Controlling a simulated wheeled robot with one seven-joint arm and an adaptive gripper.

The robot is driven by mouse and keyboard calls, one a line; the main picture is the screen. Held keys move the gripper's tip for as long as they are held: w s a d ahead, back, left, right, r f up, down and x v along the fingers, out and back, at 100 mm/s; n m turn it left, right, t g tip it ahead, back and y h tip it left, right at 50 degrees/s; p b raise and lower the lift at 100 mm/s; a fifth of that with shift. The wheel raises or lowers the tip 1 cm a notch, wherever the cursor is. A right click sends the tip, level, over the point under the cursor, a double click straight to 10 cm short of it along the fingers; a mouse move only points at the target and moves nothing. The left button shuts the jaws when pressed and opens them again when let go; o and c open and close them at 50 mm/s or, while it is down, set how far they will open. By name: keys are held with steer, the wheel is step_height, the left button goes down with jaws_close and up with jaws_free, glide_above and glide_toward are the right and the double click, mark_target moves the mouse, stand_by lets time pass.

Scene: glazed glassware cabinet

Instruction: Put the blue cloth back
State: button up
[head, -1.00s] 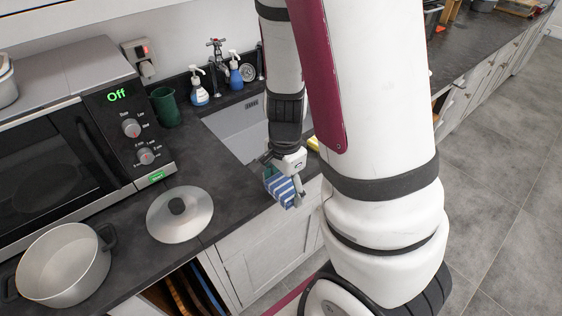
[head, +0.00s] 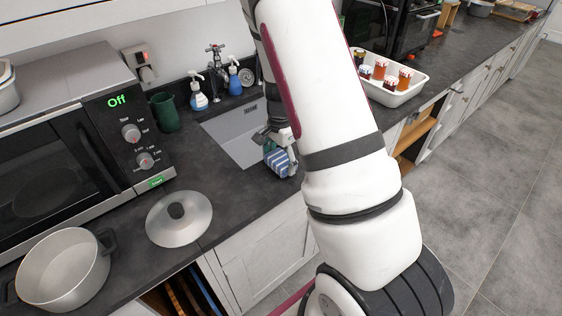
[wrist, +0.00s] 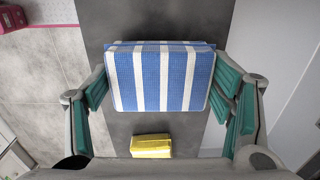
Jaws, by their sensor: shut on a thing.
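The blue cloth (wrist: 160,78), folded with white stripes, is between the fingers of my gripper (wrist: 165,92) in the wrist view. The green finger pads press on its left and right sides. In the head view the cloth (head: 279,160) hangs from my gripper (head: 276,140) at the front edge of the sink. Part of the gripper and the sink are hidden behind my arm. I cannot tell whether the cloth touches the counter.
A yellow sponge (wrist: 151,146) lies on the dark counter below the cloth. The grey sink (head: 235,133) is beside the gripper. Soap bottles (head: 198,95), a green cup (head: 165,112), a pot lid (head: 179,222) and a pot (head: 64,270) stand left. A white tray of jars (head: 400,92) stands right.

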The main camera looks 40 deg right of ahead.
mark_target(280, 159)
steer(key=shift+f, duration=0.6)
steer(key=shift+f, duration=0.1)
steer(key=o, duration=1)
step_height(280, 159, up, 12)
steer(key=s+a+r+n+t+y, duration=0.1)
steer(key=s+a+r+n, duration=0.25)
steer(key=a+r, duration=0.3)
steer(key=s+a+r+n+t, duration=0.2)
steer(key=s+a+r+n, duration=0.1)
steer(key=a+r+n, duration=0.3)
steer(key=shift+s+a+r+n+t+h+b, duration=0.15)
steer(key=shift+s+a+r+n+t, duration=0.25)
steer(key=shift+s+a+r+n, duration=1.25)
steer(key=shift+s+a+r+n+t+h+b, duration=0.3)
steer(key=shift+s+r+n, duration=0.65)
steer(key=shift+s, duration=1.65)
steer(key=shift+s+a+r+n+t+h, duration=0.1)
steer(key=shift+s+a+r+n+t, duration=0.55)
steer(key=shift+s+r+n, duration=1.1)
